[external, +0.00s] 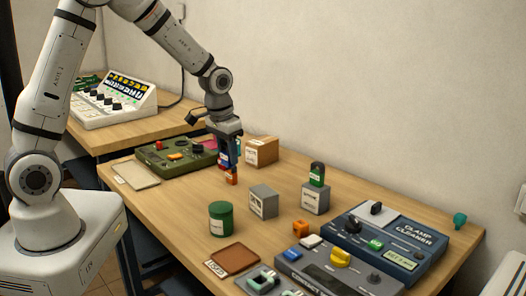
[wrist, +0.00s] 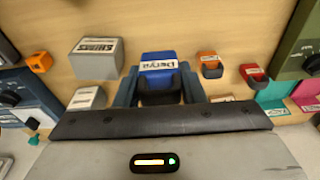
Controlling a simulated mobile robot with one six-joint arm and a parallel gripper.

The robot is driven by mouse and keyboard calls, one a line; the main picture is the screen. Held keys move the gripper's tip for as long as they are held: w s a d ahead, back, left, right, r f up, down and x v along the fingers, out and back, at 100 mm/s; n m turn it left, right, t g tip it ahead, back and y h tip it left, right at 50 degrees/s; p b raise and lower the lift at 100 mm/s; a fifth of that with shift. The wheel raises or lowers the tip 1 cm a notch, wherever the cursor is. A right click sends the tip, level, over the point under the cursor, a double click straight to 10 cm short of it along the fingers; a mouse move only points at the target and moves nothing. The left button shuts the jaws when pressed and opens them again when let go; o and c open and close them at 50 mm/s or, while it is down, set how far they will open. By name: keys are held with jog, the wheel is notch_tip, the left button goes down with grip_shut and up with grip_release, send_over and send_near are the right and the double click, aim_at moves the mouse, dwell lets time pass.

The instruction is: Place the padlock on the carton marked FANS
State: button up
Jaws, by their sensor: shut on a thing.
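My gripper (external: 229,158) points down over the middle of the table. In the wrist view its dark fingers (wrist: 160,90) are shut on a blue padlock (wrist: 158,65) with a dark shackle and a white label. A grey carton (external: 264,201) stands nearby on the table; it also shows in the wrist view (wrist: 96,62), with a label I cannot read surely. A brown carton (external: 262,151) stands behind my gripper. I cannot tell which carton is marked FANS.
An orange padlock (wrist: 208,65) and a red padlock (wrist: 254,77) lie near the gripper. A green canister (external: 222,219), an orange cube (external: 300,228) and a blue-grey cleaner unit (external: 385,245) stand toward the front and right. A green panel (external: 172,155) lies at left.

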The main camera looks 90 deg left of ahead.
jog(key=w+a+r+n+p, duration=0.1)
jog(key=w+a+r, duration=0.1)
jog(key=a, duration=0.5)
jog(key=w+a+r+n+p, duration=0.1)
jog(key=w+a+r, duration=0.15)
jog(key=a, duration=0.35)
notch_tip(320, 180, up, 3)
jog(key=n+p, duration=0.3)
send_over(257, 141)
jog(key=shift+g, duration=0.3)
jog(key=shift+s+d+f+p, duration=0.15)
jog(key=shift+f+p, duration=0.3)
jog(key=shift+f, duration=2.2)
jog(key=shift+d+f+p, duration=0.2)
jog(key=shift+f+p, duration=0.2)
jog(key=shift+f, duration=2.25)
jog(key=o, duration=1)
jog(key=shift+o, duration=0.2)
jog(key=shift+r, duration=0.2)
